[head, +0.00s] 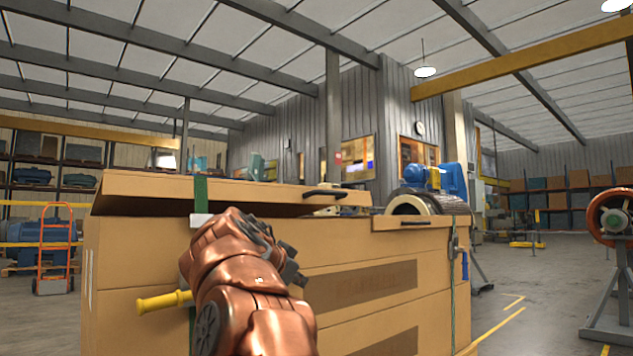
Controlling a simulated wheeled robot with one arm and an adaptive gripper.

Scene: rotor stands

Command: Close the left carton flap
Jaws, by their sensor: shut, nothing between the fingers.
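A large tan carton (365,285) stands straight ahead, close to me. Its left flap (255,191) is a long tan panel with a black handle, raised at a slant above the carton's top with a dark gap under it. A green strap (201,192) crosses the flap near its left part. My gripper (296,272) is in front of the carton's front face, below the flap's edge. Its dark fingers are shut and look empty. My copper arm hides part of the front face. I cannot tell whether the gripper touches the carton.
A right panel (408,223) with a black handle lies flat at the carton's right top. A ribbed cylindrical part (425,204) shows beside it. A yellow bar (163,301) is left of my arm. An orange hand truck (55,250) stands far left.

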